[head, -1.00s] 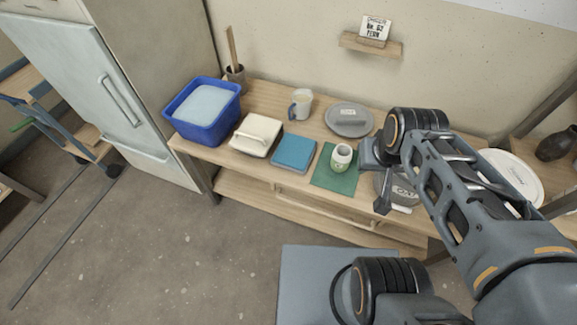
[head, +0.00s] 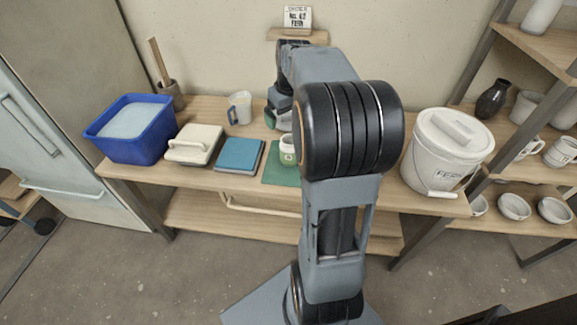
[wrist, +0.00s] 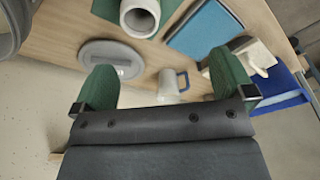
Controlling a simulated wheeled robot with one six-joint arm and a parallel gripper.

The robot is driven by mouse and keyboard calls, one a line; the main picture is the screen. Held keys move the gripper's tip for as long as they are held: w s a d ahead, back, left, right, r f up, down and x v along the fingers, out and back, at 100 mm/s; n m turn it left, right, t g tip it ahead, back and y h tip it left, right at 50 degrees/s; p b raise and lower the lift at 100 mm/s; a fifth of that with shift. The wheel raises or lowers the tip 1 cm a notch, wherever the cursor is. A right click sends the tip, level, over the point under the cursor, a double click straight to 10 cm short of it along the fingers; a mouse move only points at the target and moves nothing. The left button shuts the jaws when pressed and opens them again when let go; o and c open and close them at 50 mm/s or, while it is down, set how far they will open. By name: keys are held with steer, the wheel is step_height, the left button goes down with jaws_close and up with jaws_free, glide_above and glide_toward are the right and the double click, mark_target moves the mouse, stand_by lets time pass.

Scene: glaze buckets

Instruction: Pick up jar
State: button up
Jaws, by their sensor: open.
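The jar (head: 287,150) is a small pale pot with a green mark, upright on a dark green mat (head: 270,173). In the head view my arm hides its right side. In the wrist view the jar (wrist: 140,17) shows its round open mouth at the top, with the green mat (wrist: 105,9) behind it. My gripper (wrist: 165,80) is open and empty, its green-padded fingers spread wide. In the head view my gripper (head: 277,114) is just behind the jar, partly hidden by the arm. The jar is not between the fingers in the wrist view.
A grey lid (wrist: 113,52) and a mug (head: 239,107) are near my gripper. A blue square (head: 240,155), a cream handled block (head: 193,146) and a blue tub (head: 132,145) stand left. A lidded white bucket (head: 442,165) stands right, beside shelves of pottery.

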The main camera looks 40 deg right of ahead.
steer(key=d+f+b, duration=0.1)
steer(key=d+f, duration=0.2)
steer(key=b, duration=0.2)
glide_above(290, 150)
steer(key=w+d, duration=0.2)
step_height(290, 150, down, 7)
steer(key=shift+w+f+b, duration=0.2)
steer(key=shift+f+b, duration=0.15)
steer(key=shift+f, duration=1.25)
steer(key=shift+w+f+b, duration=0.2)
steer(key=shift+f+b, duration=0.15)
steer(key=shift+f, duration=1.2)
steer(key=c, duration=1.1)
steer(key=shift+c, duration=0.2)
steer(key=shift+r, duration=0.15)
